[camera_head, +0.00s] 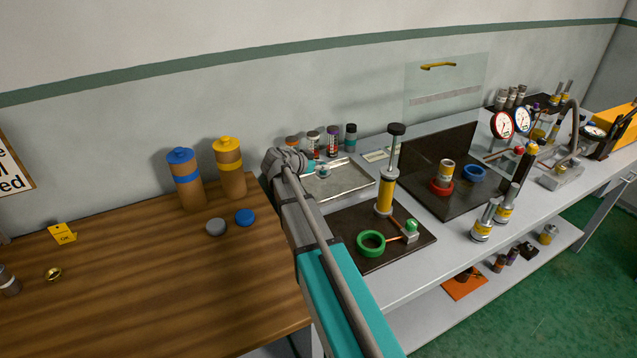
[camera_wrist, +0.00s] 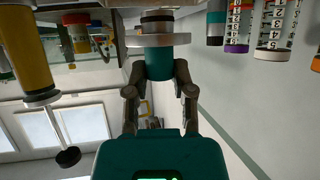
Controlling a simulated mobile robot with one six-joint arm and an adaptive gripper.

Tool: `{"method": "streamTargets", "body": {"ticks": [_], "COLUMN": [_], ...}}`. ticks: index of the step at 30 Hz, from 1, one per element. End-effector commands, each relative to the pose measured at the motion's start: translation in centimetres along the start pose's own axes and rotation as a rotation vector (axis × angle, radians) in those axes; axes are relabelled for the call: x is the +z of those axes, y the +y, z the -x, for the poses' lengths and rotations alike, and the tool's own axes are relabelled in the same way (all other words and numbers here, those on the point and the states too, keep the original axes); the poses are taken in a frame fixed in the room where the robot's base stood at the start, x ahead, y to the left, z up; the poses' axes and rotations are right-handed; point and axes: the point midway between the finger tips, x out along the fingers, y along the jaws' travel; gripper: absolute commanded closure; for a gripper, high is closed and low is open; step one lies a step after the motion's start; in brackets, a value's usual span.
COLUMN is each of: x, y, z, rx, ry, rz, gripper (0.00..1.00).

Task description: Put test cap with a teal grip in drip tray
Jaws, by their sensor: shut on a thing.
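My gripper (camera_head: 308,166) reaches over the back left part of the metal drip tray (camera_head: 352,192) on the grey bench. It is shut on the test cap with a teal grip (camera_head: 322,170). In the wrist view the gripper (camera_wrist: 158,74) has one finger on each side of the teal grip (camera_wrist: 158,62), with a grey flange and a dark, brown-banded end beyond it. The cap is at or above the tray's back left; I cannot tell whether it touches the tray. My wrist hides part of the tray's left side.
Several banded cylinders (camera_head: 332,141) stand behind the tray by the wall. A yellow post with a black top (camera_head: 387,180) stands on a dark mat to the right, with a green ring (camera_head: 371,243). Two brown bottles (camera_head: 229,170) stand on the wooden table at left.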

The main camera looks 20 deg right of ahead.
Motion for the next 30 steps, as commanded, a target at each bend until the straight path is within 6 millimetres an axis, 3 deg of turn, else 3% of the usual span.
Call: {"method": "streamTargets", "body": {"ticks": [6,22,30], "x": [1.5,1.8,3.5], "y": [-1.4,-1.7,-2.4], "z": [-0.8,-0.9,-1.8], "rx": [-0.001,-0.001,-0.001], "ry": [0.001,0.000,0.000], "rz": [0.000,0.001,0.001], "gripper": [1.00,1.00,1.00]}}
